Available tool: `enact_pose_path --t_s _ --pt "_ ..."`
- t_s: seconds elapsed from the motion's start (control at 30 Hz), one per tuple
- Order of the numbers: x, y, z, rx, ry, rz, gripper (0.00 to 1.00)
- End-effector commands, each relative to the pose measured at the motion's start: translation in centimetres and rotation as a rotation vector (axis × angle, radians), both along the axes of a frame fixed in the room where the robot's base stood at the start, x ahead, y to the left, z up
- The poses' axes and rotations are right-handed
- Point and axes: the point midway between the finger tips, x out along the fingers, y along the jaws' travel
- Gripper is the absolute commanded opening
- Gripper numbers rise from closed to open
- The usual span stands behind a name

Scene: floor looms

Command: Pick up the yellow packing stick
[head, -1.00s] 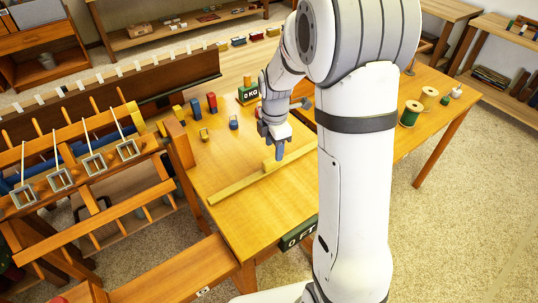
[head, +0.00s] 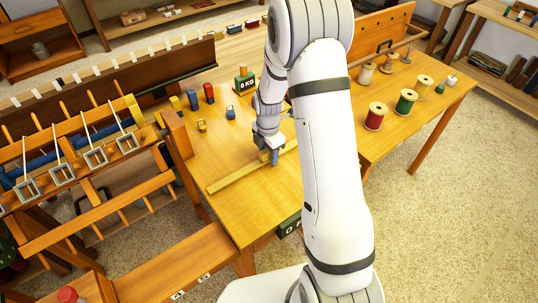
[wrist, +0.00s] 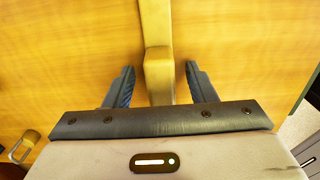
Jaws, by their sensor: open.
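The yellow packing stick (head: 240,174) lies flat on the wooden table (head: 235,213), slanting from lower left to upper right in the head view. A raised block on it shows near my gripper. My gripper (head: 270,157) is low over the stick. In the wrist view the open fingers (wrist: 158,82) stand on either side of the stick (wrist: 156,25), with a gap on each side. The stick's far right part is hidden behind my arm in the head view.
Small coloured weights (head: 209,93) and a green 0 KG block (head: 245,86) stand behind my gripper. Thread spools (head: 375,116) stand at the right. A loom frame (head: 90,190) is at the left. The table front is clear.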

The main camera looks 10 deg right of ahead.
Motion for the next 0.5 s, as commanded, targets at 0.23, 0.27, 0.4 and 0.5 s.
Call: enact_pose_path --t_s 0.23,0.27,0.4,0.5 --pt "0.01 0.03 0.01 0.000 -0.001 0.000 0.44" --pt "0.01 0.04 0.02 0.000 -0.001 0.000 0.42" --pt "0.01 0.05 0.03 0.000 -0.001 0.000 0.30" --pt "0.02 0.05 0.04 0.000 -0.001 0.001 0.22"
